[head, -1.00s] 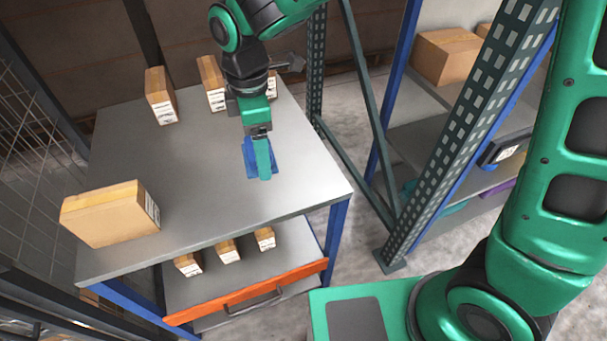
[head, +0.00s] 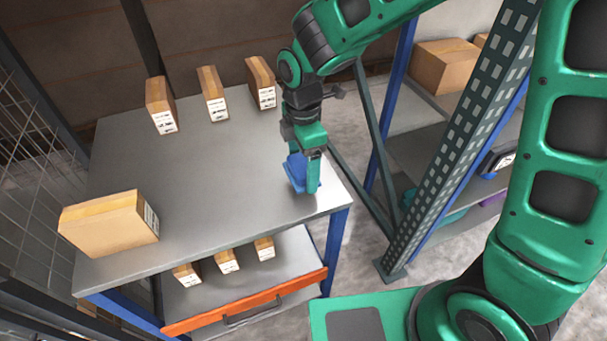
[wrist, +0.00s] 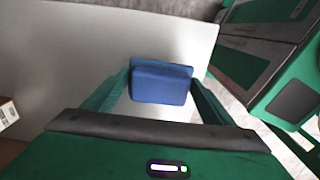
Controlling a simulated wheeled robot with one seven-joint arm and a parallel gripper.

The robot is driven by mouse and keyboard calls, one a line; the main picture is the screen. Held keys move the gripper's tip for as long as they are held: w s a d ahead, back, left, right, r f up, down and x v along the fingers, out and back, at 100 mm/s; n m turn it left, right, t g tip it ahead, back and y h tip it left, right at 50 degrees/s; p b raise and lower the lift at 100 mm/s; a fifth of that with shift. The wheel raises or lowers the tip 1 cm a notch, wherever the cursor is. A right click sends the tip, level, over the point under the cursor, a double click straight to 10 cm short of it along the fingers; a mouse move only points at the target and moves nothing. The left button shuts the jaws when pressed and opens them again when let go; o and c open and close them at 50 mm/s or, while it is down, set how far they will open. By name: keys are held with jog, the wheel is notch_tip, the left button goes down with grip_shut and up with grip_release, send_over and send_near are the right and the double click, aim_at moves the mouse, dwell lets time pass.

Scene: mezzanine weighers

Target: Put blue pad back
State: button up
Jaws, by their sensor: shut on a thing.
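The blue pad (head: 298,172) is between the fingers of my gripper (head: 310,180), over the right part of the grey table top (head: 215,185). In the wrist view the blue pad (wrist: 160,82) sits between the two green fingers of my gripper (wrist: 158,95), which are shut on it. The pad appears to be held above the table top, near its right edge. The gripper hides part of the pad in the head view.
Several cardboard boxes stand on the table, three at the back and a larger one (head: 110,222) at front left. Small boxes lie in the orange-fronted drawer (head: 245,302) below. A shelf rack with a perforated post (head: 455,150) stands to the right. The table's middle is clear.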

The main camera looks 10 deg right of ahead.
aim_at(303, 164)
jog(key=shift+f, duration=1.85)
jog(key=shift+f, duration=0.2)
jog(key=o, duration=1)
jog(key=shift+s+f, duration=0.1)
jog(key=shift+s, duration=0.15)
jog(key=r, duration=1.2)
jog(key=shift+w+r, duration=0.25)
jog(key=shift+r, duration=0.05)
